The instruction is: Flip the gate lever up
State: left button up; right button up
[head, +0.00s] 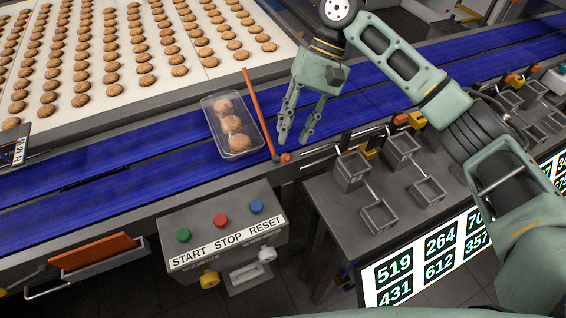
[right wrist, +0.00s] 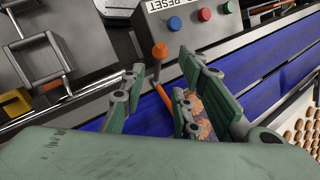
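The gate lever shows as a small orange knob (head: 286,157) at the near edge of the blue conveyor. A long orange gate bar (head: 258,112) lies across the belt beside it. My right gripper (head: 294,138) is open and points down, just above and behind the knob in the head view. In the right wrist view the orange knob (right wrist: 160,50) on its short stem appears between the spread fingers (right wrist: 162,70), with no visible grip on it. A clear tray (head: 209,118) holding several biscuits sits on the belt against the left side of the bar. My left gripper is out of view.
A control box (head: 228,258) with START, STOP and RESET buttons stands in front of the belt. A grey table (head: 335,205) with metal baskets is to its right, below my right arm. A biscuit sheet (head: 190,68) lies behind the belt. The belt right of the gripper is clear.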

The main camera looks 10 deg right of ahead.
aim_at(283, 158)
jog(key=shift+p+x, duration=0.7)
jog(key=shift+x, duration=3.2)
grip_shut()
